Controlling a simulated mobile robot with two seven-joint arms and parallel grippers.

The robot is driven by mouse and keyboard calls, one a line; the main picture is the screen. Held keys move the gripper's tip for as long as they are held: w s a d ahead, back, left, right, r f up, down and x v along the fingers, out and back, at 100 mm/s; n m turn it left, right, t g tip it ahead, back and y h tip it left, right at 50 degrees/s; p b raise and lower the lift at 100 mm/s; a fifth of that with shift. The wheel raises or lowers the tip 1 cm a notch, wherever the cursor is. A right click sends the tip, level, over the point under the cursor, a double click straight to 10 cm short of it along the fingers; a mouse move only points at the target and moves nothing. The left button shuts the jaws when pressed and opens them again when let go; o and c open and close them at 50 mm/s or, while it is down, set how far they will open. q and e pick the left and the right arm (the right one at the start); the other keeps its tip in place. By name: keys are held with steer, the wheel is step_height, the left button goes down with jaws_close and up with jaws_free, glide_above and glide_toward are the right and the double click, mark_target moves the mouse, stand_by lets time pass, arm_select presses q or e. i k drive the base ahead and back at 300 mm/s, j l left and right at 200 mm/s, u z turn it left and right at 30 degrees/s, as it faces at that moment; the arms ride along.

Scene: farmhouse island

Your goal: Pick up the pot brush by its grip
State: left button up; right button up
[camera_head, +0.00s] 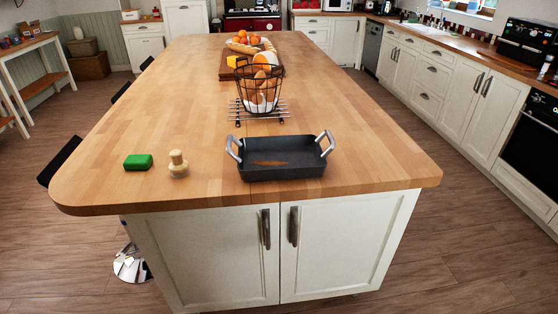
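The pot brush (178,164) stands on the wooden island top, left of the middle near the front. It is light beige, with a rounded grip on top and a wider head below. A green sponge-like block (138,162) lies just to its left, apart from it. Neither of my grippers shows in the head view.
A dark roasting pan (282,158) with two upright handles stands right of the brush. Behind it, a wire basket of eggs (259,88) stands on a metal rack (280,110). Bread, cheese and oranges lie farther back. The island top (130,120) is bare behind the brush.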

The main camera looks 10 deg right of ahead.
mark_target(179, 166)
steer(key=z, duration=0.5)
steer(key=j+z, duration=0.8)
steer(key=k+j+z, duration=0.15)
steer(key=j, duration=0.3)
steer(key=k+j+z, duration=0.15)
steer(key=j, duration=0.25)
